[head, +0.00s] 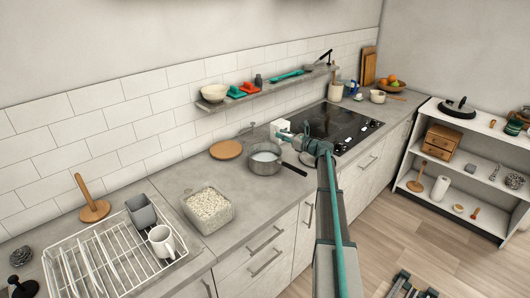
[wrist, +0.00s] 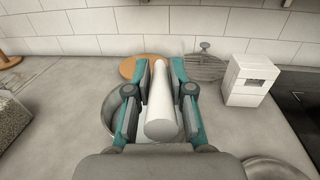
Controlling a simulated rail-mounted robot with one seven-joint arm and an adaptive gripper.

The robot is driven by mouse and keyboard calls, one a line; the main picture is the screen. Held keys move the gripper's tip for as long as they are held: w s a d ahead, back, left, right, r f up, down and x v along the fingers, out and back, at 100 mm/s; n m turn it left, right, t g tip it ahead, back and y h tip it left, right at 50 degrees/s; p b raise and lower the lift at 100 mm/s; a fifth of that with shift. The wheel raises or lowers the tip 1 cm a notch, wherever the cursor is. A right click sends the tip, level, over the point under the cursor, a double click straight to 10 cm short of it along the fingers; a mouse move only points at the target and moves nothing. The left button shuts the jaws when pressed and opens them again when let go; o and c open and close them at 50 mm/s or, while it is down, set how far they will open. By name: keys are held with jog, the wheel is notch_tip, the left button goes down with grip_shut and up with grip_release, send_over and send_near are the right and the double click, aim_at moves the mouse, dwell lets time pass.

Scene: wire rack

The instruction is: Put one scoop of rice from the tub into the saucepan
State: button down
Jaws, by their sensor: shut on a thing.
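My gripper (wrist: 160,68) is shut on a white cylinder (wrist: 161,108), which lies lengthwise between the two teal-and-grey fingers. I cannot tell from these views whether it is the scoop's handle; its far end shows no bowl. In the head view my gripper (head: 284,135) is above the counter, behind and right of the saucepan (head: 265,160). The saucepan is metal with a dark handle and a pale inside. In the wrist view part of its rim (wrist: 106,112) shows left of my fingers. The clear tub of rice (head: 208,208) stands on the counter, left of the saucepan; it also shows at the wrist view's left edge (wrist: 10,122).
A white box (wrist: 248,80) stands close right of my fingers. A round wooden board (head: 226,149) lies behind the saucepan. The black hob (head: 335,122) is to the right. A dish rack (head: 112,260) holds a white mug (head: 162,241). A shelf (head: 262,91) runs above.

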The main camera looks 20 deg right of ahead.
jog(key=shift+w+d+r+m+p, duration=0.15)
jog(key=shift+r+m+p, duration=0.25)
jog(key=shift+r+p, duration=0.45)
jog(key=shift+w+d+r+m, duration=0.15)
jog(key=shift+r+m, duration=0.15)
jog(key=shift+r, duration=0.2)
jog(key=shift+s+d+r+m, duration=0.15)
jog(key=shift+r+m, duration=0.15)
jog(key=shift+r, duration=0.15)
dwell(0.4)
jog(key=shift+w, duration=0.1)
